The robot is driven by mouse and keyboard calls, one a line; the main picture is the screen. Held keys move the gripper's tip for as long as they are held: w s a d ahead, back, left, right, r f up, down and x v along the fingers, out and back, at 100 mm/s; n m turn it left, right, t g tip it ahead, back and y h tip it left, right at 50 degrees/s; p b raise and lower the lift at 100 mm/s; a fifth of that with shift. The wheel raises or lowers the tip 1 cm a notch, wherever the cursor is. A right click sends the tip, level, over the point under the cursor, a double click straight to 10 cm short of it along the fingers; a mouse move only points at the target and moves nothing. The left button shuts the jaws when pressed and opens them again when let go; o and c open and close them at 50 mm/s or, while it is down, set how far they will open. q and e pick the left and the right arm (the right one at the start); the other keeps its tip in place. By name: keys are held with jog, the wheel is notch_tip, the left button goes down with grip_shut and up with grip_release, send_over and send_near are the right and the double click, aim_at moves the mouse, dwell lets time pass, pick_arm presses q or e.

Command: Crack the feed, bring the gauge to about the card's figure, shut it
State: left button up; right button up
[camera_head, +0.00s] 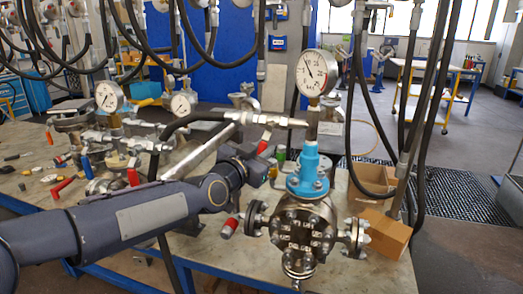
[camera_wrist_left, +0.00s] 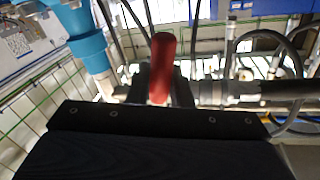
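The flanged vessel (camera_head: 303,232) stands on the bench with a blue valve body (camera_head: 309,172) on top. A round white pressure gauge (camera_head: 316,73) stands above it. Its needle appears to point up and left; the figures are too small to read. My left gripper (camera_head: 264,162) is beside the hose line, left of the blue body. In the left wrist view, a red lever handle (camera_wrist_left: 161,65) sits between its two dark fingers, which look closed on it. The blue body (camera_wrist_left: 88,48) shows at the upper left there. I cannot make out a card. My right gripper is not in view.
A black hose (camera_head: 190,119) and metal fitting run to the gauge stem. Other gauges (camera_head: 109,96) and red-handled valves crowd the bench at left. Cardboard boxes (camera_head: 385,233) stand right of the vessel. Black hoses (camera_head: 425,125) hang at right.

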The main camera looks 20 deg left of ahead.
pick_arm(q)
grip_shut()
jog(key=shift+d+f+n+b, duration=0.35)
jog(key=shift+d+n+b, duration=0.2)
jog(key=shift+n+b, duration=0.55)
jog(key=shift+d+r+n+t+b, duration=0.3)
jog(key=shift+n+t, duration=0.1)
jog(key=shift+n, duration=0.2)
jog(key=o, duration=0.6)
grip_release()
